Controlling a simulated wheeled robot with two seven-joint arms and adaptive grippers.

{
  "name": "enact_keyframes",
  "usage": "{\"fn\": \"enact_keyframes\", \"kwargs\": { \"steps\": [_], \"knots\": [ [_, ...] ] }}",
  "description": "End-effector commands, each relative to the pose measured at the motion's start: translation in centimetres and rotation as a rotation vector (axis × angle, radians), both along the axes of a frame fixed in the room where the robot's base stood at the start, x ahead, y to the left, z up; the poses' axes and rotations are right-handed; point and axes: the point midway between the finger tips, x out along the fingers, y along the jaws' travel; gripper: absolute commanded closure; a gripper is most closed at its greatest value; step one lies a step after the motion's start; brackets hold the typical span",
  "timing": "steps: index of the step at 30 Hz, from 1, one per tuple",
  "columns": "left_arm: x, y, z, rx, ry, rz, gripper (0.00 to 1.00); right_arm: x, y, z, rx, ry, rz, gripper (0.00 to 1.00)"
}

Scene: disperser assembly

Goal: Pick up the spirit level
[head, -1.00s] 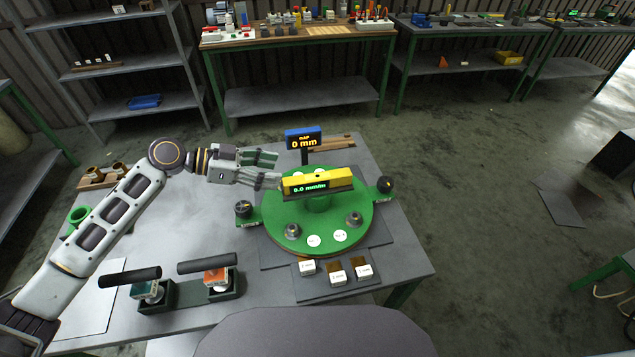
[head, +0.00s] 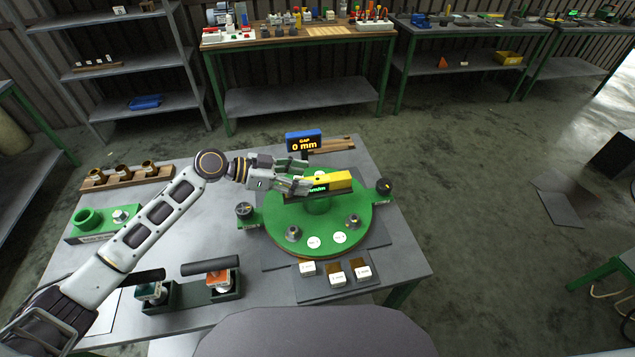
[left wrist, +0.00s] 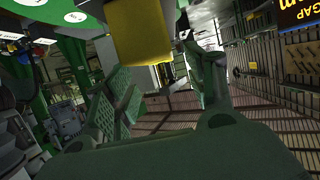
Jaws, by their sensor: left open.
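The spirit level (head: 334,181) is a yellow bar with a green-lit display, lying across the centre post of the round green disperser plate (head: 322,226). Its left part is hidden behind my left gripper (head: 306,175) in the head view. That gripper is open, with its fingers at the left end of the level. In the left wrist view the yellow end of the level (left wrist: 140,48) shows close up, above and between the green finger pads. I cannot tell whether the pads touch it. My right gripper is not in view.
A blue gap display (head: 303,141) reading 0 mm stands just behind the level. Black-topped knobs (head: 244,209) sit at the plate's sides. White-labelled blocks (head: 335,279) lie in front, a dark green holder (head: 192,291) front left, and a wooden rack with brass rings (head: 126,177) back left.

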Motion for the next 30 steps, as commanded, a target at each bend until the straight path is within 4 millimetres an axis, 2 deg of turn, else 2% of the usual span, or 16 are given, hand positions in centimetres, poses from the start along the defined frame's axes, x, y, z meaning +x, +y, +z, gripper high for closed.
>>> {"fn": "enact_keyframes", "kwargs": {
  "steps": [17,30],
  "knots": [
    [0.2,-0.8,-0.3,0.000,0.000,-0.001,0.45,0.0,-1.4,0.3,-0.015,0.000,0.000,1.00],
    [1.1,-4.3,-1.9,0.000,0.001,0.000,0.45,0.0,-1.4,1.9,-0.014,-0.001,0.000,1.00]
  ]
}}
